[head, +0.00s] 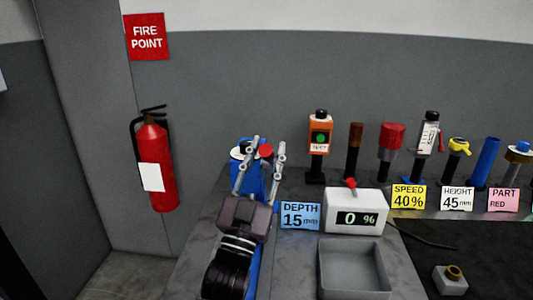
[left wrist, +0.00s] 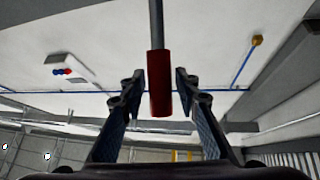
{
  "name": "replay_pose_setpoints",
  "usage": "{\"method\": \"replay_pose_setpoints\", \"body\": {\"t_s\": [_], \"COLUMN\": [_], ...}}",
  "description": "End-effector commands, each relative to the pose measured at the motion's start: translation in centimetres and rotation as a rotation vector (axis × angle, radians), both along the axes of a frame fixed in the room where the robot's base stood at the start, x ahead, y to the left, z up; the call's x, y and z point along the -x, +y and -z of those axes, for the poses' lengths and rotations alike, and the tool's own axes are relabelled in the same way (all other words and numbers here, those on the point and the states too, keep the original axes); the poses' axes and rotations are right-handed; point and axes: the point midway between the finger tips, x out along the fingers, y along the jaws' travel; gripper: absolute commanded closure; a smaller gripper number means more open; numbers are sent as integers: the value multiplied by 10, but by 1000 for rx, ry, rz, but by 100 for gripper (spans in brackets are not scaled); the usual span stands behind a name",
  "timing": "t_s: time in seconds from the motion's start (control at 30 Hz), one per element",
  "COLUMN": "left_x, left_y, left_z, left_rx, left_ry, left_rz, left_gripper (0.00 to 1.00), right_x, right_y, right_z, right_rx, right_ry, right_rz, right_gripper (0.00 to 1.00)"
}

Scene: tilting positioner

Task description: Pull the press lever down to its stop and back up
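The press (head: 240,152) is a blue machine with a white top part, at the back left of the bench in the head view, partly hidden by my left gripper (head: 266,146). The red end of its lever (head: 265,151) shows between my left fingers. In the left wrist view the lever's red grip (left wrist: 160,90) on a grey rod stands between the two fingers of my left gripper (left wrist: 159,82). A narrow gap shows on each side of the grip, so the fingers are open around it. My right gripper is not in view.
A blue "DEPTH 15 mm" card (head: 300,216) and a white box reading 0 % (head: 355,212) stand right of the press. A grey tray (head: 354,268) lies in front. Several tools line the back right. A fire extinguisher (head: 156,165) hangs on the left wall.

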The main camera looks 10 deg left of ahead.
Motion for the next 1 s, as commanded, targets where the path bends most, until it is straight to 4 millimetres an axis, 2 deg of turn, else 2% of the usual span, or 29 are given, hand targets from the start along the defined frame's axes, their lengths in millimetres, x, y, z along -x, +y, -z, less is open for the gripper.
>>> {"method": "replay_pose_setpoints", "body": {"t_s": [0.33,0.47,1.0], "left_x": [1,8,82], "left_y": [0,2,19], "left_z": [1,6,60], "left_rx": [0,1,0], "left_ry": [0,1,3], "left_rz": [0,0,0], "left_gripper": [63,63,63], "right_x": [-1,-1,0], "right_y": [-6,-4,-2], "right_z": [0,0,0], "right_rx": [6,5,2], "right_ry": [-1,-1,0], "right_rz": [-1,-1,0], "right_gripper": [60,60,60]}}
